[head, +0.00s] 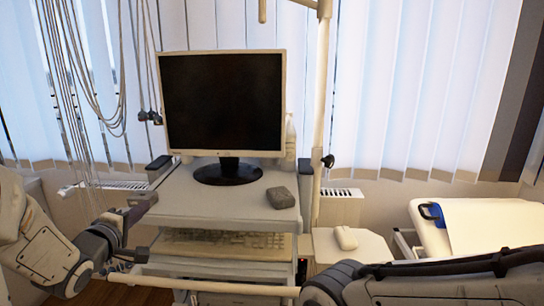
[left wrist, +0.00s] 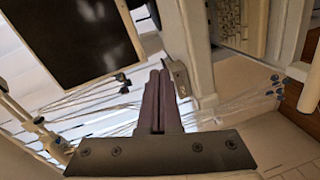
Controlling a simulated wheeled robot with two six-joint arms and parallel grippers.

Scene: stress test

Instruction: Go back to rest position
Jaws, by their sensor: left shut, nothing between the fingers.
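My left gripper (head: 136,256) is at the left in the head view, in front of the left side of the medical cart (head: 225,210). In the left wrist view its two dark fingers (left wrist: 158,98) are together, with nothing between them. The fingertips are close to a light metal part of the cart (left wrist: 182,76); I cannot tell whether they touch it. My right arm crosses the bottom right of the head view, and its gripper is out of the picture.
A monitor (head: 222,102) and a grey stone-like object (head: 280,197) stand on the cart, above a keyboard (head: 215,243). Cables (head: 85,70) hang at the left. A white mouse-like object (head: 346,238) lies on a side shelf. A bed (head: 490,225) is at the right.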

